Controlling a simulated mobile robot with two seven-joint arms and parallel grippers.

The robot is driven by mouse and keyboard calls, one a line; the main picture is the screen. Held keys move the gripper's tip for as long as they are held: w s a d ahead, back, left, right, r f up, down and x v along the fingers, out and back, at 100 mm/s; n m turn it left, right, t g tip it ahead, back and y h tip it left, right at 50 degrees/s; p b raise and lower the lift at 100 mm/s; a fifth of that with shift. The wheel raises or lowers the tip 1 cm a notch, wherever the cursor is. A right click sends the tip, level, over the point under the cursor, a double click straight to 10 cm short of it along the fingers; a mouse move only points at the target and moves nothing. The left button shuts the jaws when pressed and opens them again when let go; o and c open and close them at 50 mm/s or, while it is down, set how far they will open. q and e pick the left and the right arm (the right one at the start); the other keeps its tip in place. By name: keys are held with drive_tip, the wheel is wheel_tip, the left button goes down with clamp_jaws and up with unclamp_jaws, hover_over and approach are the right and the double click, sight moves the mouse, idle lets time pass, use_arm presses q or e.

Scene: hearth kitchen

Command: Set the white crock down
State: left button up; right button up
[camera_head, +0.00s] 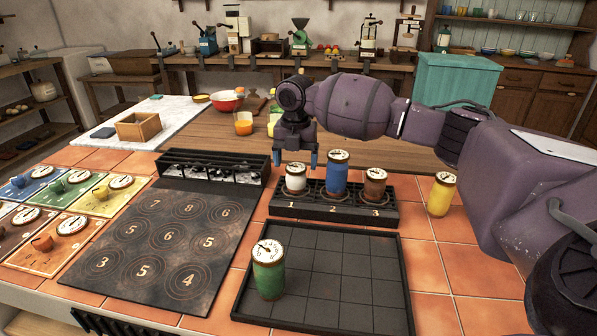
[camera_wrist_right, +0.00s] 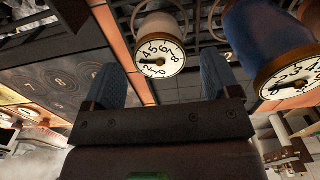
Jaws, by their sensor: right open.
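The white crock (camera_head: 295,184), with a dial on its lid, stands upright in the slot marked 1 of the black rack (camera_head: 335,212). It also shows in the right wrist view (camera_wrist_right: 158,24), lined up between the fingers. My right gripper (camera_head: 294,159) is open and empty, with its blue fingertips just above and to either side of the crock's lid. The blue crock (camera_head: 337,177) stands in slot 2 and the brown crock (camera_head: 375,188) in slot 3. My left gripper is not in view.
A green crock (camera_head: 269,275) stands on the black gridded tray (camera_head: 350,315), otherwise bare. A yellow crock (camera_head: 440,196) stands on the tiles right of the rack. A numbered dark board (camera_head: 120,240) lies left. A glass of orange liquid (camera_head: 243,124) stands behind.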

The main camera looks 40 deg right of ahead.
sight(296, 167)
wheel_tip(296, 167, up, 7)
drive_tip(key=shift+f+p, duration=0.2)
drive_tip(key=shift+p, duration=0.35)
drive_tip(key=shift+r, duration=0.15)
